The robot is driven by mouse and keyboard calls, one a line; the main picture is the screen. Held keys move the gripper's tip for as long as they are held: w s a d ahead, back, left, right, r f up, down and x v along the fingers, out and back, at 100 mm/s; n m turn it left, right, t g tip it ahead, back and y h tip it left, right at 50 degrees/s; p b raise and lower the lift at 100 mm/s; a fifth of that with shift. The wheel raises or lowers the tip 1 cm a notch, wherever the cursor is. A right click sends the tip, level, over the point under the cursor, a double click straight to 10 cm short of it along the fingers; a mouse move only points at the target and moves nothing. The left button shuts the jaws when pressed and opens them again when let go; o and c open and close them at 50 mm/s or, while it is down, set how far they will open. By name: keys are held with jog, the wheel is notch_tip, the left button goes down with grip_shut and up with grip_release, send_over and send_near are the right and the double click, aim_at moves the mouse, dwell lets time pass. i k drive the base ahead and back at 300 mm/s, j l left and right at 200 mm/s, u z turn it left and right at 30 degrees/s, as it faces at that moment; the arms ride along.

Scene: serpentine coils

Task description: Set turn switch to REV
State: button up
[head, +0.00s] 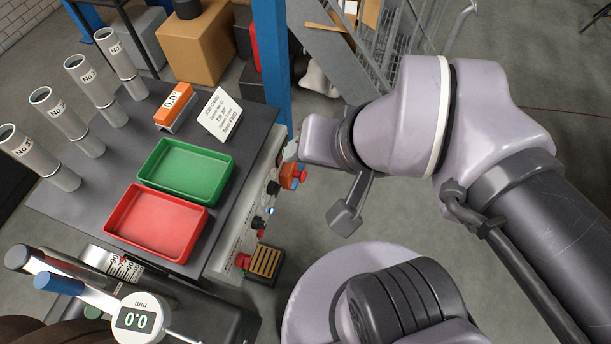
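A light control panel (229,245) runs along the right side of the dark bench. Two black knobs stand out from it, an upper one (273,187) and a lower one (257,222). One of them may be the turn switch, but its labels and pointer position are too small to read. My arm reaches in from the right. My gripper (291,152) is at the panel's far end, beyond the upper knob and apart from it as far as I can see. Its fingers are mostly hidden behind my wrist, so their opening does not show.
An orange box with a red button (297,175) juts from the panel near my wrist. A red button (242,260) sits at the near end. A green tray (187,171) and a red tray (155,221) lie on the bench. A blue post (272,60) stands behind.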

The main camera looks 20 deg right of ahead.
aim_at(257, 223)
jog(key=k+u, duration=0.1)
jog(key=u, duration=0.35)
jog(key=k+u, duration=0.15)
jog(key=u, duration=0.25)
jog(key=j+z, duration=0.4)
jog(key=k+j+z, duration=0.15)
jog(key=j+z, duration=0.25)
